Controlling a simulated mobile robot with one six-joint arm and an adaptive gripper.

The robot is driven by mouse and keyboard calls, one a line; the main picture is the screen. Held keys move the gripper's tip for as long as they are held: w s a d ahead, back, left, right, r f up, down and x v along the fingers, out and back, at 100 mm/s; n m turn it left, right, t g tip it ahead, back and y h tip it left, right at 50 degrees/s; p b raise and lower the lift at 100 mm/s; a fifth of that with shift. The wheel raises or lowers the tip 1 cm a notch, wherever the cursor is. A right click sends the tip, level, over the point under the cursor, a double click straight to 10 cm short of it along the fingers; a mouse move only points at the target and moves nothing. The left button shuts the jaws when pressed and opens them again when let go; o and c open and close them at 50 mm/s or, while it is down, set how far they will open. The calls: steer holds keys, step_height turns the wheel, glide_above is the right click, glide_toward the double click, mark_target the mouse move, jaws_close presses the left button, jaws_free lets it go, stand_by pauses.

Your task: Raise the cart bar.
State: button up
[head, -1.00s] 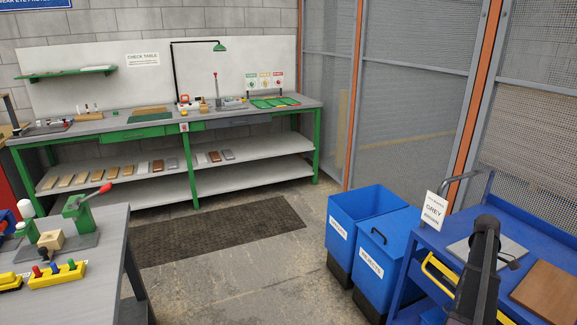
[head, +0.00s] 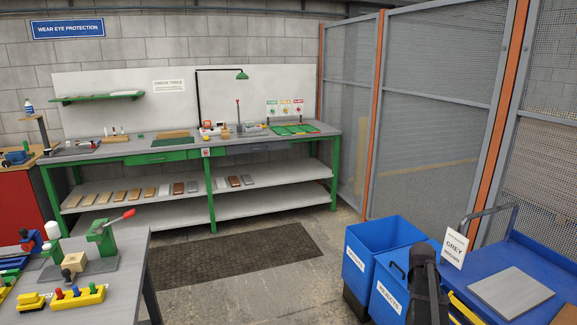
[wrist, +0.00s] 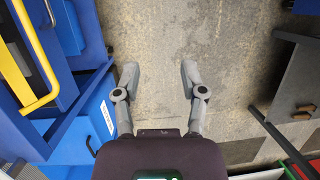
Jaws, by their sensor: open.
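The blue cart (head: 533,247) stands at the lower right of the head view. Its yellow bar (head: 466,312) shows only in part at the bottom edge, beside my dark arm. In the wrist view the yellow bar (wrist: 40,55) runs along the blue cart (wrist: 85,35) at the upper left. I cannot tell whether the bar is up or down. My gripper (wrist: 158,75) is open and empty, with its fingers apart over bare floor. It is to the right of the bar and not touching it.
Two blue bins (head: 385,245) stand left of the cart. A grey board (head: 511,292) and a sign (head: 454,247) are on the cart top. A grey workbench (head: 120,270) is at lower left, a green-framed check table (head: 225,146) behind. Floor between is clear, with a dark mat (head: 235,258).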

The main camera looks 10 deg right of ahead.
steer(key=s+a+r+t+p, duration=0.1)
steer(key=a+r+p, duration=0.1)
steer(key=a, duration=1.5)
steer(key=s+a+r+m+t+p, duration=0.1)
steer(key=a+r+t+p, duration=0.1)
steer(key=a, duration=1.5)
steer(key=shift+a+r+m+p, duration=0.2)
steer(key=shift+r+m+p, duration=0.15)
steer(key=shift+p, duration=0.3)
steer(key=shift+d, duration=0.1)
steer(key=w+d+f+m+g+h+b, duration=0.15)
steer(key=d+f+h+b, duration=0.25)
steer(key=d+f+b, duration=0.45)
steer(key=w+d+f+m+h+b, duration=0.15)
steer(key=d+f+h+b, duration=0.35)
steer(key=d+b, duration=0.7)
steer(key=s+d+f+m+g+h+b, duration=0.1)
steer(key=d+f+m+g+h+b, duration=0.1)
steer(key=d+b, duration=0.7)
steer(key=s+d+f+m+g+h+b, duration=0.2)
steer(key=d+f+g+b, duration=0.3)
steer(key=d+b, duration=0.4)
steer(key=s+d+f+m+g+h+b, duration=0.2)
steer(key=d+f+m+g+h+b, duration=0.1)
steer(key=d+b, duration=0.6)
steer(key=shift+s+d+f+m+g+h+b, duration=0.2)
steer(key=shift+m+g+h+b, duration=0.3)
steer(key=shift+m+g, duration=0.4)
